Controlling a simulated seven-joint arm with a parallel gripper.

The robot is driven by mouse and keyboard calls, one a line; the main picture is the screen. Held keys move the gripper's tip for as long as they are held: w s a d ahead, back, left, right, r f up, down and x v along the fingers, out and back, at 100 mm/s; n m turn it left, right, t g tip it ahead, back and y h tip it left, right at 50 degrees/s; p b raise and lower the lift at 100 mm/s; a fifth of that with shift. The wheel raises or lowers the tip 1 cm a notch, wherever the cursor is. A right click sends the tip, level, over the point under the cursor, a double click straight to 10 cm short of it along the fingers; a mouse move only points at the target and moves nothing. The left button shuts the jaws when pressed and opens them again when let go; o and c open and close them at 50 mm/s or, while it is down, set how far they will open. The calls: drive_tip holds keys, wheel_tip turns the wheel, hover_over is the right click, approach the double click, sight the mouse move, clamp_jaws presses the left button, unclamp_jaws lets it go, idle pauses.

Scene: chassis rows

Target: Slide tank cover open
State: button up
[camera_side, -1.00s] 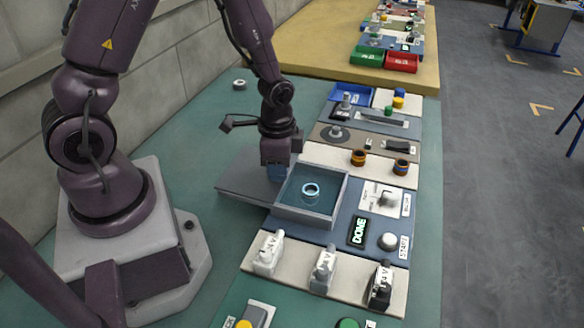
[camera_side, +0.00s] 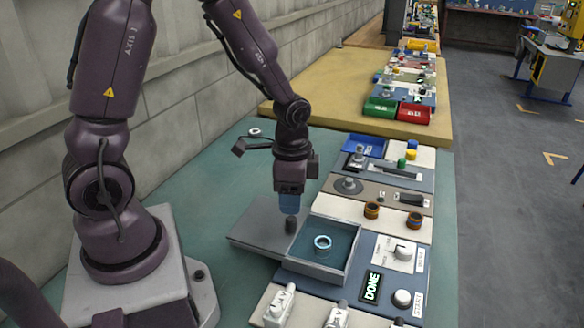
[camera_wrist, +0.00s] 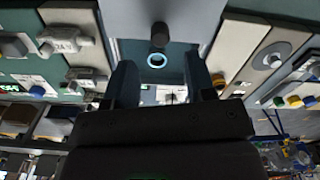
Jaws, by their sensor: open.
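The grey tank (camera_side: 318,272) is an open-topped box with a teal inside and a pale ring (camera_side: 322,242) in it. Its flat grey cover (camera_side: 258,236) lies to the left of the opening, clear of most or all of it. A dark knob (camera_side: 291,225) stands on the cover near the tank's edge. My gripper (camera_side: 289,206) is just above the knob, pointing down, open and empty. In the wrist view the knob (camera_wrist: 159,35) shows beyond the fingertips, apart from them, and the ring (camera_wrist: 156,60) shows between the fingers.
A DONE display (camera_side: 371,287) and a white START button (camera_side: 402,298) sit right of the tank. White switches (camera_side: 280,305) stand in front. Panels with a grey dial (camera_side: 349,185) and brown-banded knobs (camera_side: 372,210) lie behind. The green table left of the cover is clear.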

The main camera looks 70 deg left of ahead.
wheel_tip(320, 180, up, 7)
idle(0.3)
drive_tip(key=shift+f, duration=0.1)
drive_tip(key=s+d+r+n+t, duration=0.4)
drive_tip(key=s+r, duration=0.5)
drive_tip(key=r, duration=0.4)
drive_tip(key=shift+s+r+n+t, duration=0.35)
drive_tip(key=shift+n+t, duration=0.45)
drive_tip(key=shift+n, duration=0.2)
